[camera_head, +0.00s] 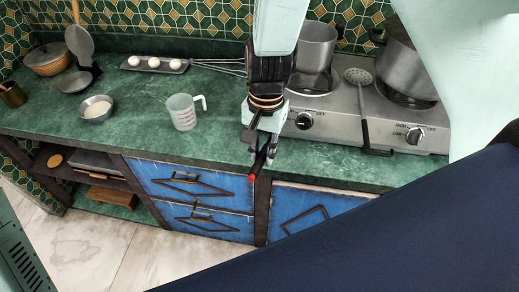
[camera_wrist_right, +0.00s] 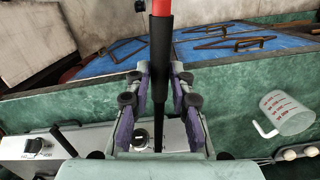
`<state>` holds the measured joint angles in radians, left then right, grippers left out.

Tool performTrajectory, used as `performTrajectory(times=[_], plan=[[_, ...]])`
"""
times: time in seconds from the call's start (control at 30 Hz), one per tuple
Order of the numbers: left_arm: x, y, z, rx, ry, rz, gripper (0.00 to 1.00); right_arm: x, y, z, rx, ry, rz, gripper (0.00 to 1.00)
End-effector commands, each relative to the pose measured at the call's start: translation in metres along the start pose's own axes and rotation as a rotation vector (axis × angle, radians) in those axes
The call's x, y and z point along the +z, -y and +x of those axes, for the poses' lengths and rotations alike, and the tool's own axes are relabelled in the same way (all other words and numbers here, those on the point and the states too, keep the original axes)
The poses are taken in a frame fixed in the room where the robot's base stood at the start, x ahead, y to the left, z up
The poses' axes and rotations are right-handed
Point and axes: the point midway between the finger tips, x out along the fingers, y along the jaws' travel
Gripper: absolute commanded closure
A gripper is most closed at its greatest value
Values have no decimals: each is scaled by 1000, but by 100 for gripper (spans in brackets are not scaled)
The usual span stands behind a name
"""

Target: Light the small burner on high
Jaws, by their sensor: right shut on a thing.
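The two-burner gas hotplate (camera_head: 345,126) stands at the right of the counter. A smaller pot (camera_head: 317,45) sits over its left burner and a larger pot (camera_head: 402,72) over its right one. No flame shows. The left knob (camera_head: 304,121) and right knob (camera_head: 415,136) are on the front; their exact settings are too small to tell. My right gripper (camera_head: 262,140) is shut on a black stick that looks like a lighter (camera_wrist_right: 162,70), with a red end (camera_head: 251,178) towards the counter's front edge. Its thin part runs between the fingers. My left gripper is out of view.
A slotted ladle (camera_head: 364,118) lies across the hotplate between the pots. A measuring cup (camera_head: 182,112), small bowl (camera_head: 96,109) and tray of white pieces (camera_head: 153,65) are left of the gripper. The counter between cup and gripper is clear.

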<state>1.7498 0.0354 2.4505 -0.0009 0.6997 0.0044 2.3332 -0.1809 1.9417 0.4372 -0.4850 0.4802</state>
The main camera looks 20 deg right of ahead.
Motion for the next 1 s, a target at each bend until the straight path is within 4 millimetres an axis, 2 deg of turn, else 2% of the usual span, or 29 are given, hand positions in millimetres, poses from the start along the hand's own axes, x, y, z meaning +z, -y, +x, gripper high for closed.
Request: performTrajectory(times=[0.43, 0.63, 1.0], plan=[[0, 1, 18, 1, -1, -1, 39, -58, 0, 0, -3, -1, 5, 100], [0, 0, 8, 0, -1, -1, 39, -85, 1, -4, -2, -1, 4, 100], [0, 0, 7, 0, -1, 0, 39, -135, 4, -5, -1, -1, 1, 100]])
